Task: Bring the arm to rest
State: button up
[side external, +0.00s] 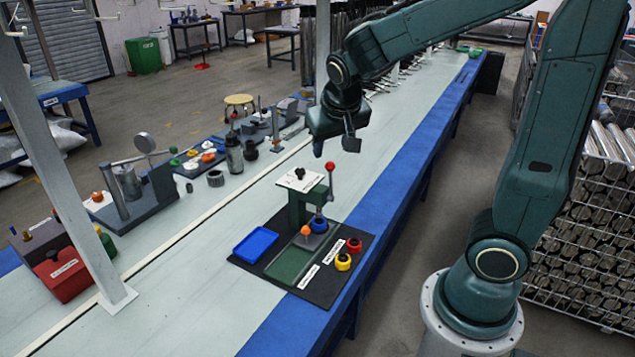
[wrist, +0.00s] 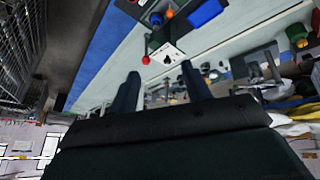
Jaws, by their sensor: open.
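My gripper (side external: 335,145) hangs from the raised arm above the far part of the workbench (side external: 388,172), behind and above the green press (side external: 299,208). It touches nothing there. In the wrist view my gripper (wrist: 158,88) shows two dark fingers spread apart with nothing between them. The press, with its white top plate and red-knobbed lever (side external: 330,167), stands on a black mat (side external: 330,292). The press also shows in the wrist view (wrist: 163,52), beyond the fingertips.
On the mat are a blue tray (side external: 255,244), a blue knob part (side external: 318,224), an orange part (side external: 305,231) and red-and-yellow rings (side external: 348,254). A gauge stand (side external: 140,190) and a red box (side external: 62,274) stand at left. Wire cages of tubes (side external: 590,220) stand at right.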

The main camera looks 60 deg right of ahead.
jog(key=s+a+r+n+t+y, duration=0.1)
jog(key=s+a+r+n+y, duration=0.1)
jog(key=s+a, duration=0.3)
jog(key=s+a+r+n+y, duration=0.2)
jog(key=s+a+n, duration=0.3)
jog(key=s, duration=0.5)
jog(key=shift+s+r+t+y, duration=0.2)
jog(key=shift+r+t+y, duration=0.1)
jog(key=shift+t, duration=0.1)
